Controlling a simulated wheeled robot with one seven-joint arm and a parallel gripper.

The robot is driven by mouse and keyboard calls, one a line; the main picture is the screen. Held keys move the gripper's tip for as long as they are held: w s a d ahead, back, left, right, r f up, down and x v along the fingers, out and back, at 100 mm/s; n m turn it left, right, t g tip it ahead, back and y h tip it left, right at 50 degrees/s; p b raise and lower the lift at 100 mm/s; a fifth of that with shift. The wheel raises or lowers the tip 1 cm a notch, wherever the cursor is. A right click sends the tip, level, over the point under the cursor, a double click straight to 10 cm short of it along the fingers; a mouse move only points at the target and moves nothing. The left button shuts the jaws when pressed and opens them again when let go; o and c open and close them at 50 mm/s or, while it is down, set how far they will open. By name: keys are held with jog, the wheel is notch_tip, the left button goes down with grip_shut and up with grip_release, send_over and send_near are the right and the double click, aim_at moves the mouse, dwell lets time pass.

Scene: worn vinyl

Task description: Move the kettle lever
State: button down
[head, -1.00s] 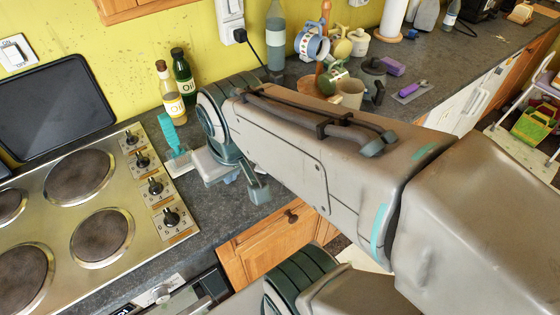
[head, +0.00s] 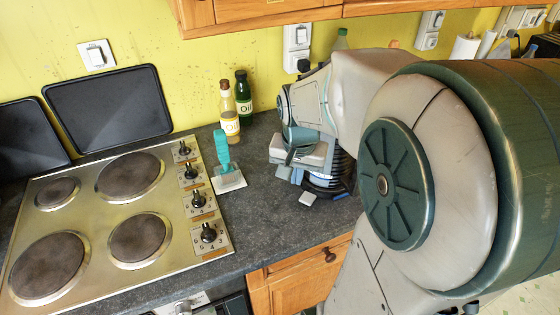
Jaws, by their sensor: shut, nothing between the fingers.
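A kettle (head: 326,186) stands on the worktop, right of the oil bottles. Only its dark rounded lower part with a bluish band shows in the head view; my arm and gripper cover the rest. A small light grey tab (head: 308,199) shows low at its front left; I cannot tell whether it is the kettle's lever or part of my gripper. My gripper (head: 286,172) is shut and empty, in front of the kettle's left side. Its fingertips are hard to make out, and I cannot tell whether they touch the kettle.
The hob (head: 95,225) with its knobs is at left. A teal-handled brush or scraper (head: 222,160) and two oil bottles (head: 236,105) stand between hob and kettle. A socket (head: 297,45) with a black plug is on the wall. The worktop (head: 262,215) front is clear.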

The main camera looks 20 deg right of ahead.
aim_at(306, 200)
jog(key=w+d+f+m, duration=0.3)
jog(key=d+f, duration=0.1)
jog(key=shift+d+f+g+b, duration=0.3)
jog(key=shift+f+g+b, duration=0.05)
jog(key=shift+f+g, duration=0.05)
jog(key=shift+w+d+f+b, duration=0.15)
jog(key=shift+f+b, duration=1.1)
jog(key=shift+f, duration=0.5)
jog(key=shift+w+d+f+b, duration=0.1)
jog(key=shift+f+b, duration=1.15)
jog(key=shift+f, duration=0.45)
jog(key=shift+f, duration=0.1)
jog(key=shift+f+b, duration=0.8)
jog(key=shift+f, duration=0.05)
jog(key=shift+r, duration=0.1)
jog(key=s+a, duration=0.1)
jog(key=s+a+r, duration=0.1)
jog(key=shift+a, duration=0.3)
jog(key=shift+w+d, duration=0.1)
